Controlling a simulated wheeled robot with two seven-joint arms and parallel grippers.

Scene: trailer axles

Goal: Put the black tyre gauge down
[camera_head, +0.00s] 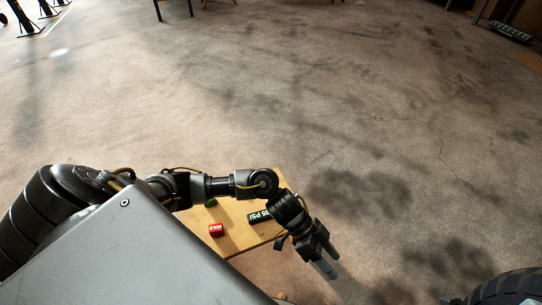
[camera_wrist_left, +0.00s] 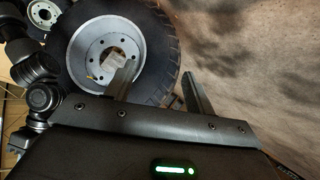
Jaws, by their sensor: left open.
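My left gripper (camera_head: 326,264) hangs just past the right edge of a wooden board, low in the head view. In the left wrist view the two fingers of my left gripper (camera_wrist_left: 160,68) are apart, with nothing held between them. I cannot make out a black tyre gauge for certain in either view. A dark block with a green "35 PSI" label (camera_head: 260,215) lies on the board, partly behind my left wrist. My right gripper is not in view.
The wooden board (camera_head: 236,241) also bears a red block marked "HOLD" (camera_head: 216,230) and a green piece (camera_head: 210,203). A tyre (camera_head: 507,288) stands at the lower right. A wheel with a grey rim (camera_wrist_left: 88,47) is close in the wrist view.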

